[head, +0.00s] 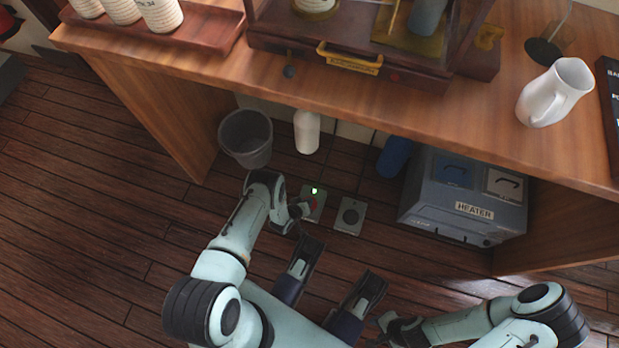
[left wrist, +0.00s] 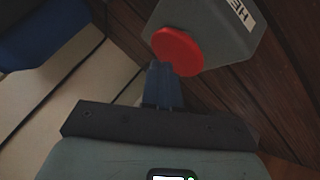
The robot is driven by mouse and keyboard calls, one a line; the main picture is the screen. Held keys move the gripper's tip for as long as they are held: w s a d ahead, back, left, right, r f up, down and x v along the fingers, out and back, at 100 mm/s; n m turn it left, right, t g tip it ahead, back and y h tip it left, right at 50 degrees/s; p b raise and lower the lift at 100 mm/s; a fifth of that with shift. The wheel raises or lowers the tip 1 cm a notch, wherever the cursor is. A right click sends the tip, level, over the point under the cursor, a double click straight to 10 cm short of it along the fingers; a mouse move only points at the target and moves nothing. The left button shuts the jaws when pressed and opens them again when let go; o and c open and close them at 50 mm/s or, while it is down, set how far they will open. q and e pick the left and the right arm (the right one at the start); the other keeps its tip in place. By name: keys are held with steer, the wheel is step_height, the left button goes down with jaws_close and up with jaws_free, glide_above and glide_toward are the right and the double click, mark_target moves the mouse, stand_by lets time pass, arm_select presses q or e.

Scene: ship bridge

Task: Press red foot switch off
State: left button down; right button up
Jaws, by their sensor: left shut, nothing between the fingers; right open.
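The red foot switch (head: 311,204) is a small grey box with a round red button, on the floor under the desk. A green light glows at its far edge. In the left wrist view its red button (left wrist: 182,48) shows on a grey body (left wrist: 218,22) with part of a white label. My left gripper (head: 301,210) is shut and empty at the button. In the left wrist view its blue fingertips (left wrist: 162,72) overlap the button's lower edge; I cannot tell whether they touch. My right gripper (head: 384,326) is open, low in the head view, away from the switch.
A similar switch with a black button (head: 350,215) sits just right. A grey heater (head: 463,207), a blue cylinder (head: 394,157), a white bottle (head: 307,132) and a waste bin (head: 246,140) stand under the desk (head: 430,118).

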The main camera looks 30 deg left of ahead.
arm_select(q)
steer(key=shift+f, duration=0.1)
steer(key=shift+f, duration=0.45)
stand_by(0.5)
steer(key=shift+r+p, duration=0.5)
steer(key=shift+r, duration=0.05)
step_height(320, 180, up, 6)
steer(key=p, duration=0.5)
